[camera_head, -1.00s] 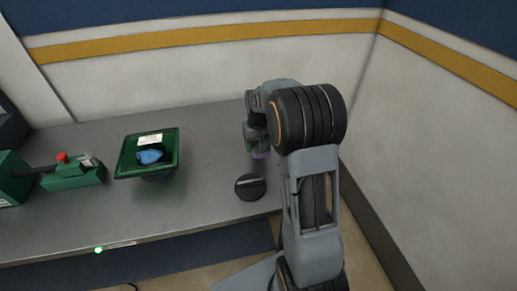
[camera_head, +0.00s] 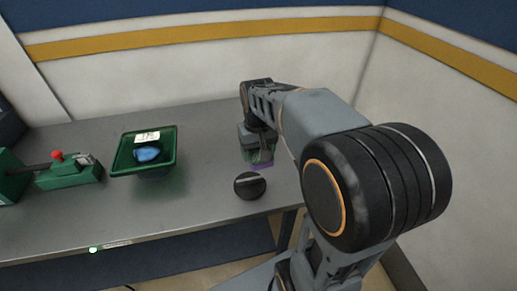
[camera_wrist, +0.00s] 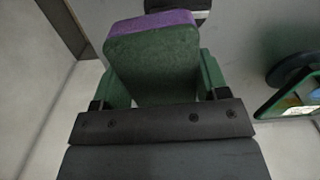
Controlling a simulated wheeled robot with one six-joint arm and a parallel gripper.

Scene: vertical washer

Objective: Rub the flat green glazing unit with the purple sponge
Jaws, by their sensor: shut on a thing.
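The purple sponge (camera_head: 263,165) is in my gripper (camera_head: 259,151) above the right part of the table in the head view. In the wrist view the sponge (camera_wrist: 155,55) shows a thick green layer with a purple layer along its far edge. My gripper's green fingers (camera_wrist: 163,80) are shut on its sides. The green unit (camera_head: 172,152), a square frame with a raised rim, stands left of my gripper, well apart from the sponge. A white label and a blue piece (camera_head: 147,153) lie inside it. Part of its green edge (camera_wrist: 268,104) shows at right in the wrist view.
A black round knob-like object (camera_head: 249,185) with a pale bar is on the grey table (camera_head: 205,150) just in front of my gripper. A green device with a red button (camera_head: 57,156) stands at the left. A wall closes the back and right. Table between unit and gripper is clear.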

